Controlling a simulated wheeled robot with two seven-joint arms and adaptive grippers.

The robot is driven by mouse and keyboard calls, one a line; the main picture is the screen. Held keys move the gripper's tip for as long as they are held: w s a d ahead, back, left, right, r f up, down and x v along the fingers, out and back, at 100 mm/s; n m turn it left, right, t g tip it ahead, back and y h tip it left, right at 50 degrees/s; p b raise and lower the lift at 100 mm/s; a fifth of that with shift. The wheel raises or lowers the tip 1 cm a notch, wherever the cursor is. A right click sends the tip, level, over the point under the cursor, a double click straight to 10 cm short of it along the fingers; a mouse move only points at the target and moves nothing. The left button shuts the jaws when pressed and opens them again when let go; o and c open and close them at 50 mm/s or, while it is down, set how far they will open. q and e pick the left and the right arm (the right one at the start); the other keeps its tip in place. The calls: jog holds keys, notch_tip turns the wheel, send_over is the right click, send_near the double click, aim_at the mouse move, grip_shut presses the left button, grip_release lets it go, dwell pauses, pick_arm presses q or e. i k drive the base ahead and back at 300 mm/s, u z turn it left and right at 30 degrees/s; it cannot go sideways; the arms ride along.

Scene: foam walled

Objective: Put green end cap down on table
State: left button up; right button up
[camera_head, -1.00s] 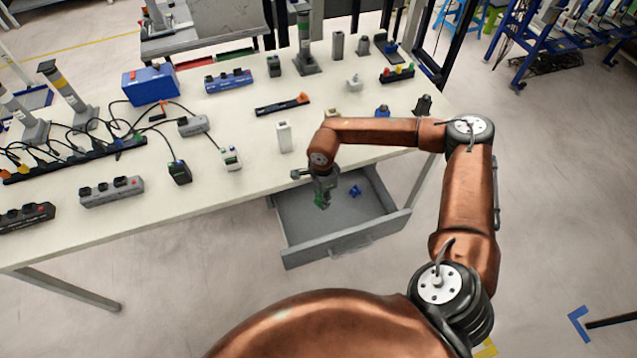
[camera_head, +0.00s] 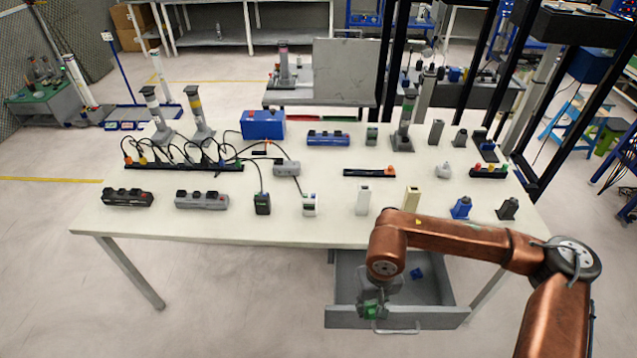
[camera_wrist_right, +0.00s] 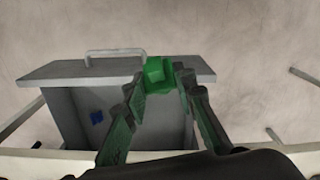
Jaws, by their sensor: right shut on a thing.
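My right gripper (camera_head: 372,308) is shut on the green end cap (camera_wrist_right: 159,72). In the right wrist view the cap sits between the two fingertips. In the head view the cap (camera_head: 370,311) shows small and green, at the left part of the open drawer, and its exact height above it cannot be told. The white table (camera_head: 260,229) stands beyond the gripper, and its front edge runs behind my right wrist. The left gripper is not in view.
The open grey drawer (camera_head: 345,318) under the table holds a small blue part (camera_head: 416,273). Along the table's front stand a white block (camera_head: 362,200), a cream block (camera_head: 411,199), a blue part (camera_head: 461,208) and power strips (camera_head: 202,200). The front left strip of table is bare.

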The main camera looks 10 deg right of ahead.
aim_at(382, 195)
jog(key=k, duration=0.75)
jog(key=u, duration=0.3)
jog(key=i, duration=2.65)
jog(key=z, duration=0.9)
